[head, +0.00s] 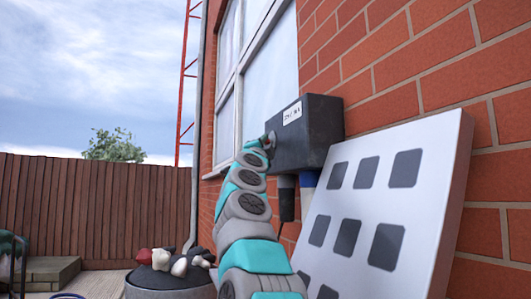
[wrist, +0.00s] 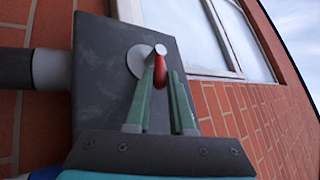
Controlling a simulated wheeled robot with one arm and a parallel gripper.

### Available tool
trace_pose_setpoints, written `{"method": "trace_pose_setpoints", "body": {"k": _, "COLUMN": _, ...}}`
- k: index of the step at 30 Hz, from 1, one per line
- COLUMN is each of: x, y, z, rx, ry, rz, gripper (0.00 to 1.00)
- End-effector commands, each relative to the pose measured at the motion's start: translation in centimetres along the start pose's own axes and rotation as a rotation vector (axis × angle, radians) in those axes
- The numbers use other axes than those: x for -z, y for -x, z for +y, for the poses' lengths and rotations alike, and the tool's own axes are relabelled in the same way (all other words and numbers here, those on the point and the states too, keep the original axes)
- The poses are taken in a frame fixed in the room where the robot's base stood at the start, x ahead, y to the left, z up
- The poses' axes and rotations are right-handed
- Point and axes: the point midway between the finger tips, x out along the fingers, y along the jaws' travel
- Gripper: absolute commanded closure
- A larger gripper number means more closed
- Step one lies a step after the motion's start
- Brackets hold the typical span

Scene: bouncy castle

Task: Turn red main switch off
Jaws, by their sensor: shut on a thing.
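The red main switch (wrist: 160,72) is a small red handle by a round pale disc (wrist: 135,62) on the face of a dark grey box (wrist: 100,75). In the head view the box (head: 316,130) is mounted on the brick wall, with a white label on its front. My gripper (wrist: 163,68) has its green fingers on either side of the red handle, shut on it, near the disc. In the head view my gripper (head: 268,141) is at the box's left side, and the switch is hidden there. The handle's exact angle is hard to tell.
A large white panel with dark squares (head: 345,238) leans against the brick wall (head: 420,60), close right of my arm. Thick cables (head: 286,195) hang below the box. A window (head: 265,65) is behind it. A round container with red, white and dark items (head: 170,278) stands lower left.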

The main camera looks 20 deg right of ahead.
Motion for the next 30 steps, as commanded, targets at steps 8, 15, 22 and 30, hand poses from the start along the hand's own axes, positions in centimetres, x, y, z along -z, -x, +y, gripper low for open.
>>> {"method": "trace_pose_setpoints", "body": {"k": 8, "x": -0.12, "y": 0.16, "z": 0.47, "rx": 0.054, "ry": -0.034, "rz": 0.034, "gripper": 1.00}}
{"method": "trace_pose_setpoints", "body": {"k": 15, "x": -0.11, "y": 0.13, "z": 0.38, "rx": 0.055, "ry": -0.035, "rz": 0.034, "gripper": 1.00}}
{"method": "trace_pose_setpoints", "body": {"k": 22, "x": -0.13, "y": 0.13, "z": 0.36, "rx": 0.055, "ry": -0.035, "rz": 0.034, "gripper": 0.58}}
{"method": "trace_pose_setpoints", "body": {"k": 30, "x": -0.17, "y": 0.14, "z": 0.35, "rx": 0.055, "ry": -0.034, "rz": 0.033, "gripper": 0.49}}
